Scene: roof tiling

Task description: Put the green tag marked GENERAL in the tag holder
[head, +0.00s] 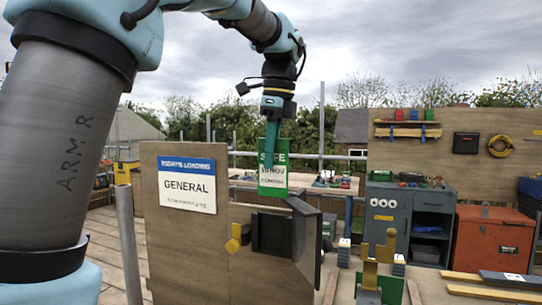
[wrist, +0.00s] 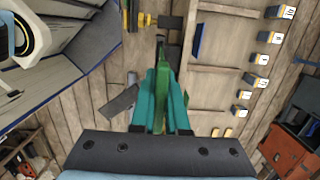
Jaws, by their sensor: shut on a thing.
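The green tag (head: 272,183) hangs upright from my gripper (head: 270,148), with a white panel on its face. Its small print is only partly readable; the lowest line looks like GENERAL. In the wrist view the teal fingers of my gripper (wrist: 160,95) are shut on the green tag (wrist: 158,88), seen nearly edge-on. A dark box-like fixture (head: 270,234), which looks like the tag holder, is on the plywood board. The tag is above it and apart from it in the head view. The holder's inside is hidden.
A sign (head: 187,184) reading TODAY'S LOADING, GENERAL is on the plywood board (head: 165,255). A yellow fitting (head: 235,238) sits left of the dark box. A scaffold pole (head: 128,245) stands in front. A grey cabinet (head: 388,215) and orange chest (head: 492,240) stand right.

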